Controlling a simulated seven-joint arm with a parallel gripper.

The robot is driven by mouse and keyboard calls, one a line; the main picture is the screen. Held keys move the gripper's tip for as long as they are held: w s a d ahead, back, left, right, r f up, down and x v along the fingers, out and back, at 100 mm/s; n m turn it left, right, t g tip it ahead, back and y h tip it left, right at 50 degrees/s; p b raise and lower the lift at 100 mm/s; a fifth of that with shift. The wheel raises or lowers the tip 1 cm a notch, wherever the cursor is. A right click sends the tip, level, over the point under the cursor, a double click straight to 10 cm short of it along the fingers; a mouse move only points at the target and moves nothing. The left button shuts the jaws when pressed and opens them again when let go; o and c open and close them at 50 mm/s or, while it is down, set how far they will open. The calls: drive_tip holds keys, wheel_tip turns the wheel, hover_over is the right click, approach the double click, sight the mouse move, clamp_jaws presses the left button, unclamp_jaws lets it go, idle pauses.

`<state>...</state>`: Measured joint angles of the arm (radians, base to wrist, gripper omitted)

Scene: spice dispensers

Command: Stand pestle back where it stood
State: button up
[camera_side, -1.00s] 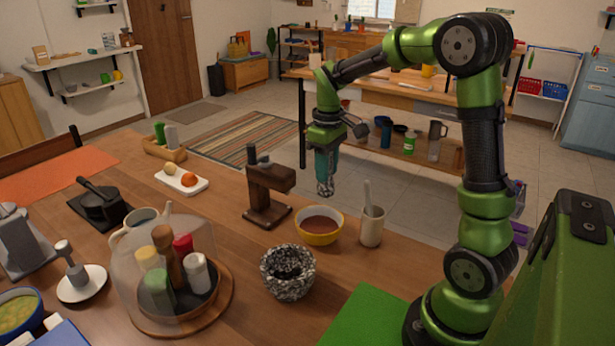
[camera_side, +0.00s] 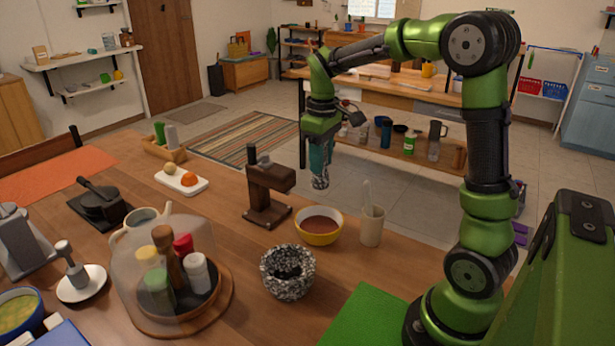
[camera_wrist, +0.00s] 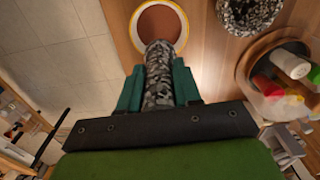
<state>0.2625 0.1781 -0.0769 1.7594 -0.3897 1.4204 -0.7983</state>
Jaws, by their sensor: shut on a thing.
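My gripper (camera_side: 320,158) is shut on the speckled grey pestle (camera_side: 320,180) and holds it upright in the air, above and behind the yellow bowl. In the wrist view, the pestle (camera_wrist: 158,75) sits between the two teal fingers. The matching speckled mortar (camera_side: 288,272) stands on the table, in front of the bowl and lower in the picture. It also shows at the top of the wrist view (camera_wrist: 250,10). The mortar has a dark hollow. The pestle is apart from the mortar and the table.
A yellow bowl of red-brown powder (camera_side: 319,226) stands between pestle and mortar. A beige cup with a stick (camera_side: 371,228) is to its right, a brown wooden stand (camera_side: 268,190) to its left. A clear dome over spice bottles (camera_side: 128,285) stands left of the mortar.

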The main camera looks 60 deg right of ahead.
drive_tip(key=s+a+f+n, duration=0.2)
drive_tip(key=s+a+n, duration=0.15)
drive_tip(key=a, duration=0.55)
drive_tip(key=s+a+f+n, duration=0.1)
drive_tip(key=s+a+n, duration=0.1)
drive_tip(key=a+n, duration=0.5)
drive_tip(key=s+a+f+n, duration=0.2)
drive_tip(key=a, duration=0.9)
drive_tip(key=s+a+f+n, duration=0.2)
drive_tip(key=s+a+n, duration=0.1)
drive_tip(key=s+n, duration=0.15)
drive_tip(key=shift+w+a+f, duration=0.1)
drive_tip(key=shift+f, duration=1.9)
drive_tip(key=shift+w+a+f, duration=0.1)
drive_tip(key=shift+f, duration=1.85)
drive_tip(key=shift+f, duration=0.1)
drive_tip(key=o, duration=1)
drive_tip(key=shift+o, duration=0.2)
